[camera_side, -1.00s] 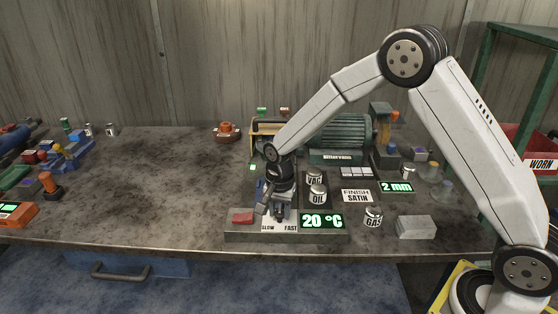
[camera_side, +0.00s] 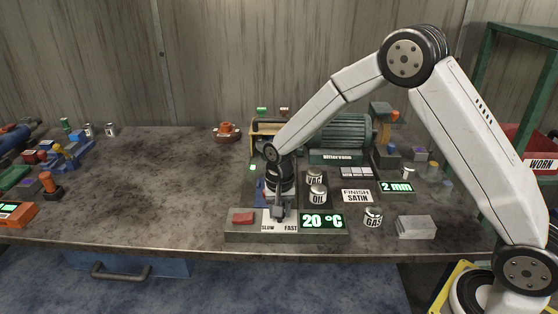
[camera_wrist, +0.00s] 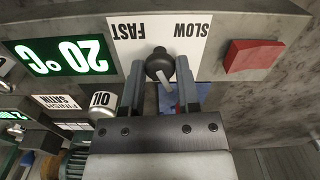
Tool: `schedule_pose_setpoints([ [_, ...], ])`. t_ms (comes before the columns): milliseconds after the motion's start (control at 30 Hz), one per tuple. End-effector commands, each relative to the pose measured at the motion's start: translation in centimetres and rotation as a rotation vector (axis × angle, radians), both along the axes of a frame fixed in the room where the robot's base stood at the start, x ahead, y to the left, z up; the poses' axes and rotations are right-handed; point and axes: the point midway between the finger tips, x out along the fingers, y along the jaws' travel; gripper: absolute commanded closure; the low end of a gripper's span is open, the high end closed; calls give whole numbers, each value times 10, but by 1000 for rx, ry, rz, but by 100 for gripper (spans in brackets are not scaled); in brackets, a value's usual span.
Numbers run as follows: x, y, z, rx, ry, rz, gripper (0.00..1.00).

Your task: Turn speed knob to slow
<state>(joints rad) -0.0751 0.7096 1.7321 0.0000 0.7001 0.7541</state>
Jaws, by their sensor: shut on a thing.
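The speed knob (camera_wrist: 158,63) is a dark round knob with a pale pointer line, on a white plate (camera_wrist: 188,50) marked SLOW and FAST. In the wrist view the lettering is upside down, with SLOW on the right and FAST on the left. My gripper (camera_wrist: 157,80) has one finger on each side of the knob and is shut on it. In the side view my gripper (camera_side: 278,212) points down at the plate (camera_side: 268,224), hiding the knob. SLOW is at the plate's left there and FAST at its right.
A red button (camera_side: 243,217) is left of the plate, and a green 20 °C display (camera_side: 322,221) is right of it. OIL (camera_side: 318,196), VAC (camera_side: 314,177) and GAS (camera_side: 373,217) cans stand nearby. The bench at left-centre is clear.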

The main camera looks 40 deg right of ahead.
Motion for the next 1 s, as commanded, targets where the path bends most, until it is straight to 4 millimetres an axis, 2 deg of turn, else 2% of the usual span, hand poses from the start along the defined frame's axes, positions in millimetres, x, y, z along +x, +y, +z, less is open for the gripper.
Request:
schedule_pose_setpoints([
  [600,0,0,1,0,-1,546,100],
  [1000,0,0,1,0,-1,689,100],
])
